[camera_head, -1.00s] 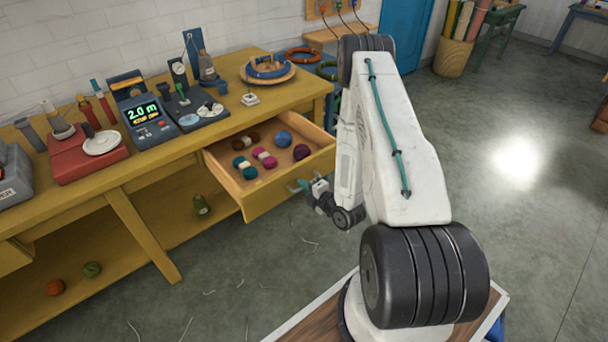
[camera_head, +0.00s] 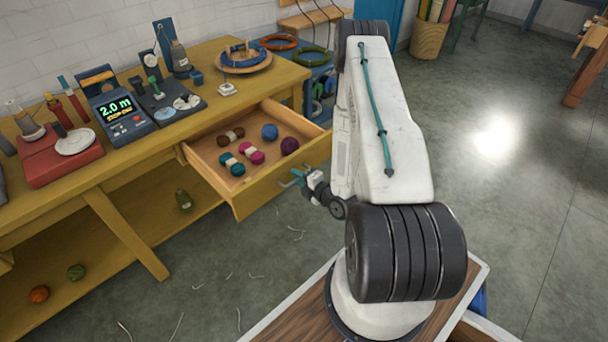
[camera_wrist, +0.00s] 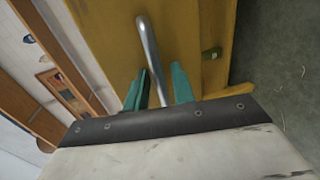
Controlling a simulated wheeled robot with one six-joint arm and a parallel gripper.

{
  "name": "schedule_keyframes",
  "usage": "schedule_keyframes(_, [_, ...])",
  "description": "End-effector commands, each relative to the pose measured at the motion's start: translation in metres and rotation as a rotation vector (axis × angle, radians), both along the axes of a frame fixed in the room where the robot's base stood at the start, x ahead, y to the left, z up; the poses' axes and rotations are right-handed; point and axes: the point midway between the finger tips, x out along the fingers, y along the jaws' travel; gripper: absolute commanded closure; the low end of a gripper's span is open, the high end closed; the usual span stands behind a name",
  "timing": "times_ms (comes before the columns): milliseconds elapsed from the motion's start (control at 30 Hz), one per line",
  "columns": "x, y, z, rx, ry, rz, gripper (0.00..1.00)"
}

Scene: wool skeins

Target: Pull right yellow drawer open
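The yellow drawer (camera_head: 280,186) on the right of the yellow bench stands well out from the bench, its inside showing. My gripper (camera_head: 292,179) is at the drawer's front, near the right end. In the wrist view, a grey metal bar handle (camera_wrist: 148,45) runs between the two teal fingers of my gripper (camera_wrist: 161,78). The fingers stand apart, with a visible gap on the right side of the bar. Whether a finger touches the bar is hard to tell.
Several wool skeins and balls (camera_head: 250,153) lie in the drawer. The bench top (camera_head: 205,105) holds a meter (camera_head: 122,113), a red scale (camera_head: 60,165) and a plate of blue wool (camera_head: 245,60). The bare floor (camera_head: 500,200) to the right is clear.

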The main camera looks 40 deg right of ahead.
Motion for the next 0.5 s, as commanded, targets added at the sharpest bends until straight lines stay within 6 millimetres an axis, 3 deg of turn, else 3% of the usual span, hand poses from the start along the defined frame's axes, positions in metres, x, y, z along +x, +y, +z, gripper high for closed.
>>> schedule_keyframes(233, [-0.012,0.001,0.002,0.003,0.002,0.002,0.75])
schedule_keyframes(500, [-0.057,-0.001,0.011,0.002,0.002,-0.003,0.75])
